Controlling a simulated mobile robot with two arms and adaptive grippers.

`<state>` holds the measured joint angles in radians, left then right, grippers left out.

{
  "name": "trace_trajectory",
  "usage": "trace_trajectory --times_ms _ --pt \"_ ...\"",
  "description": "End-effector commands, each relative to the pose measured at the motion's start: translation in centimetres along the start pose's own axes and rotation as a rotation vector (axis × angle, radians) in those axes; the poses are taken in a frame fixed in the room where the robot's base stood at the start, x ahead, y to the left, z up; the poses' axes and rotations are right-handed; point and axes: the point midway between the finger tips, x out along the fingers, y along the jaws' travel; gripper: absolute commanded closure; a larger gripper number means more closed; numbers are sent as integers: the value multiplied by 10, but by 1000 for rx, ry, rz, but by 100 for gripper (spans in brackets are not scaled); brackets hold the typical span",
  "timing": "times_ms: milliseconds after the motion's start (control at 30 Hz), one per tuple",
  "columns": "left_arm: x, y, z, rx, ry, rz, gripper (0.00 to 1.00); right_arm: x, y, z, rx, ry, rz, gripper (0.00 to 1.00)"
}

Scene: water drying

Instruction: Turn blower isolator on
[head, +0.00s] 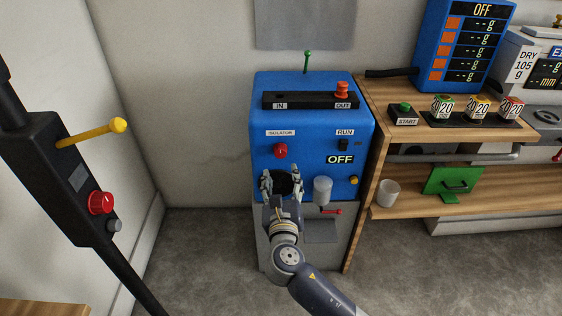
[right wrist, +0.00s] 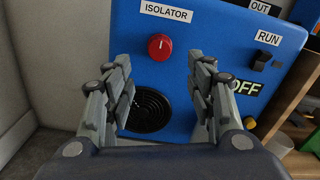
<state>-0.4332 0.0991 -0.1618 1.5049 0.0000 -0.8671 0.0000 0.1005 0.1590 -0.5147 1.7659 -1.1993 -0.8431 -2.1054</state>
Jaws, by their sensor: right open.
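The blue blower unit (head: 310,98) stands against the wall. Its red isolator knob (head: 280,151) sits under the ISOLATOR label (head: 281,133), with a white mark pointing roughly upward. The knob also shows in the right wrist view (right wrist: 160,46), beyond and between the fingers. The display (head: 340,159) reads OFF. The black RUN switch (head: 343,145) is right of the knob. My right gripper (head: 281,176) is open and empty, just below the knob and in front of the round black grille (right wrist: 150,112). It is apart from the knob. My left gripper is not in view.
A clear cup-like part (head: 322,190) and a small red lever (head: 331,212) sit low on the unit's front, right of the gripper. A wooden shelf (head: 385,130) stands close on the right. A dark post with another red knob (head: 101,203) is at left.

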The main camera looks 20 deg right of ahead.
Motion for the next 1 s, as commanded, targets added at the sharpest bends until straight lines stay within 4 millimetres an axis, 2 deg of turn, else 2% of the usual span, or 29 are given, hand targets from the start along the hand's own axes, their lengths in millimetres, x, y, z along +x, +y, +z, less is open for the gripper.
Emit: trace_trajectory --times_ms 200,400,600,833,867,1000 --pt "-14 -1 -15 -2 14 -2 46 44 0 -1 1 -1 -2 49" --pt "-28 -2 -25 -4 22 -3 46 72 1 -1 3 1 0 49" --pt "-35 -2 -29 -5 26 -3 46 83 0 -1 3 1 1 49" --pt "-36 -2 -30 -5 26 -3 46 84 0 -1 4 2 1 49" --pt "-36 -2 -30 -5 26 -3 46 84 0 -1 4 2 1 52" --pt "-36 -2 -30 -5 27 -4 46 83 0 -1 4 2 1 83"
